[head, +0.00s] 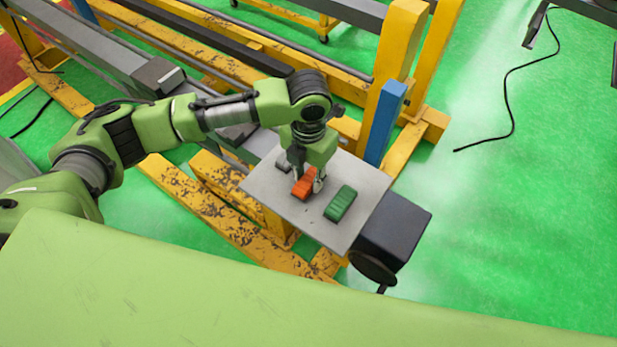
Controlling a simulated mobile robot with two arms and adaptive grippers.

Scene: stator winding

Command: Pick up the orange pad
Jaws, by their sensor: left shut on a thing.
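The orange pad (304,188) is a small ribbed block at the grey plate (273,202). My left gripper (307,181) points down over the plate and is shut on the orange pad, one finger on each side. I cannot tell whether the pad still touches the plate or is slightly above it. The upper end of the pad is partly hidden by the gripper. My right gripper is not in view.
A green block (340,203) lies on the plate just right of the orange pad. A blue post (385,122) stands behind the plate. A dark box-like unit (395,235) is at its right. Yellow frames (400,40) surround it; green floor is open at right.

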